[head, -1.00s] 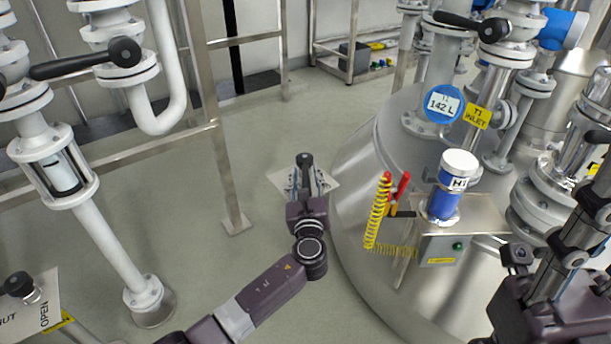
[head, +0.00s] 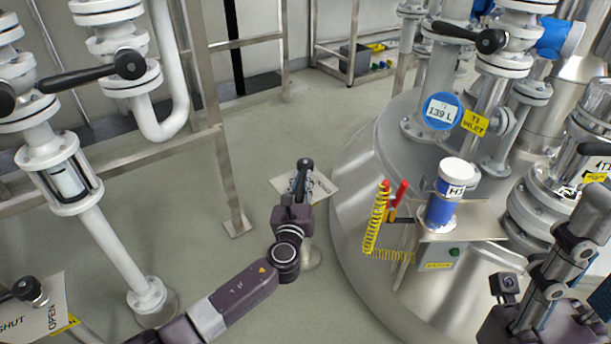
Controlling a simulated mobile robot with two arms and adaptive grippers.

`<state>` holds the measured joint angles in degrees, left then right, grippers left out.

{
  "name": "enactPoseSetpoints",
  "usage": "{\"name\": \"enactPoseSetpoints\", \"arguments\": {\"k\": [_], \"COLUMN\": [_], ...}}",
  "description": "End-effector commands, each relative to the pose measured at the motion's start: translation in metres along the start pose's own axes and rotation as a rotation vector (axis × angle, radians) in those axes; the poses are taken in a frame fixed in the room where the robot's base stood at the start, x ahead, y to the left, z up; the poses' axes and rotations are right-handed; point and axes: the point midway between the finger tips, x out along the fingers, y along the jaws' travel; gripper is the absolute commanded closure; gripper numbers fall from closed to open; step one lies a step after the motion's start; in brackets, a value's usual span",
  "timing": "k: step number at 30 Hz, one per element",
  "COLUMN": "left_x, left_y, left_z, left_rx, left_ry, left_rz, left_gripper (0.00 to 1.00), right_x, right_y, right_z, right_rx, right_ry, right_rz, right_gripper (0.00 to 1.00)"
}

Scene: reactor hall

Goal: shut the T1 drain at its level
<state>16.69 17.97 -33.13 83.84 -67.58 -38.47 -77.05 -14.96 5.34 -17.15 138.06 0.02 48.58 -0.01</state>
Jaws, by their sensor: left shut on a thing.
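My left gripper (head: 300,183) is shut on a black-knobbed handle (head: 305,163) on a small post beside the tank. A pale plate (head: 322,187) sits under the handle, mostly covered by the gripper; its lettering is unreadable. I cannot tell the handle's exact setting. The round blue T1 level display (head: 441,110) on the steel tank (head: 358,190) reads 139 L. My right gripper (head: 562,252) is at the lower right in front of the tank; its fingertips are not clear enough to tell open from shut.
A yellow T1 INLET tag (head: 474,122) hangs by pipes with a black lever (head: 470,36). A SHUT/OPEN plate (head: 38,308) is at lower left. Floor between frame and tank is open.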

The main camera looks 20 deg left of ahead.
Motion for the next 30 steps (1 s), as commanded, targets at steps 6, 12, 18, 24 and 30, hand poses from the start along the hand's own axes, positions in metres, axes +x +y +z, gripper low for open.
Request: {"name": "enactPoseSetpoints", "arguments": {"k": [6, 12, 18, 24, 30], "left_x": [0.000, 0.000, 0.000, 0.000, -0.010], "left_y": [0.004, 0.004, 0.004, 0.003, 0.004], "left_z": [0.001, 0.000, 0.000, 0.000, 0.000], "left_rx": [-0.003, -0.003, -0.002, -0.002, -0.002], "left_ry": [0.010, 0.010, 0.009, 0.009, 0.010], "left_rz": [-0.044, -0.042, -0.042, -0.042, -0.042], "left_gripper": [1.00, 1.00, 0.66, 0.66, 0.66], "right_x": [-0.002, -0.002, -0.002, -0.002, -0.002], "right_y": [0.000, 0.000, 0.000, 0.000, 0.000], "right_z": [-0.001, -0.001, -0.001, -0.001, 0.000], "right_rx": [0.002, 0.002, 0.002, 0.002, 0.001], "right_ry": [-0.008, -0.007, -0.006, -0.006, -0.008], "right_rz": [0.004, 0.004, 0.003, 0.004, 0.006], "right_gripper": [0.60, 0.60, 0.60, 0.60, 0.60]}}
